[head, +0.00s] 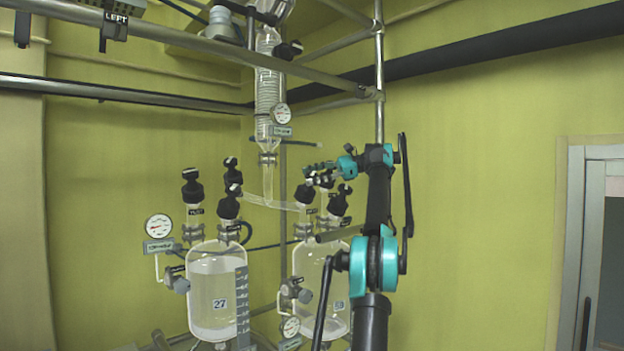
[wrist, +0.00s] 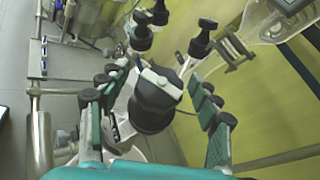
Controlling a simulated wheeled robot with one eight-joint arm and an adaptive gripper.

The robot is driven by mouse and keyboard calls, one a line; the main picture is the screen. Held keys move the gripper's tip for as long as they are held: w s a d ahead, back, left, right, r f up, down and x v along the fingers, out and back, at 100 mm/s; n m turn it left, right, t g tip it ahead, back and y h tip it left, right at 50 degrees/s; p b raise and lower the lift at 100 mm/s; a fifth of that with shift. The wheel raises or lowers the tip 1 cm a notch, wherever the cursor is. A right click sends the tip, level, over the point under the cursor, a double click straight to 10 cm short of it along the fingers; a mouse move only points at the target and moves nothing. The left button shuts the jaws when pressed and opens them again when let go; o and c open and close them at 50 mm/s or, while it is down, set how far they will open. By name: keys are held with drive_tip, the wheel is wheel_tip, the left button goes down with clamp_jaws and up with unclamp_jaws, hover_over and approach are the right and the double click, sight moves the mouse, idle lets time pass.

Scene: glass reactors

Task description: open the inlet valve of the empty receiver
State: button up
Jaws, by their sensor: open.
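The right glass receiver (head: 312,262) looks clear and empty in the head view; my arm hides part of it. Black-capped valves stand on its top, including a left one (head: 304,195) and a right one (head: 337,204). My gripper (head: 312,172) is just above these valves, open. In the wrist view my open gripper (wrist: 158,62) has its two green-padded fingers on either side of a large black valve knob (wrist: 155,100). The knob sits between the fingers, with gaps visible beside it. Which valve label it carries is not readable.
A left receiver marked 27 (head: 205,275) holds pale liquid. A glass condenser (head: 268,95) rises above, joined by a glass tube (head: 268,190). A pressure gauge (head: 158,227) stands at left. Metal rails (head: 180,36) cross overhead. Other black knobs (wrist: 200,42) are close beyond my fingers.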

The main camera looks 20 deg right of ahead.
drive_tip(key=shift+m+t, duration=0.4)
